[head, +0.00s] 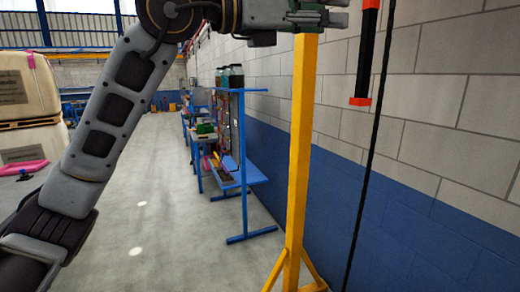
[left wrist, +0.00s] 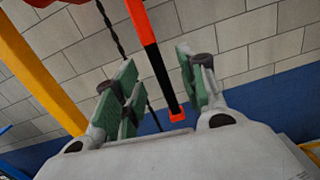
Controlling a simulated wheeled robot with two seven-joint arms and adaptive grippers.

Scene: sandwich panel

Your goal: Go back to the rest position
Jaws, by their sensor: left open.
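My left arm reaches up from the lower left in the head view, and its gripper (head: 335,12) is at the top edge, near the top of the yellow post. In the left wrist view the left gripper (left wrist: 157,58) is open, its green-padded fingers spread with nothing held. A black hanging handle with orange-red ends (head: 364,58) is just right of the fingertips in the head view. In the left wrist view the handle (left wrist: 160,75) appears in the gap between the fingers, beyond them. My right gripper is in neither view.
The yellow post (head: 300,150) stands on splayed feet before the blue and grey block wall (head: 440,75). A black cable (head: 372,165) hangs beside it. A blue workbench rack (head: 243,180) stands farther back. Wrapped pallets (head: 28,90) are at left. The middle floor (head: 160,200) is clear.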

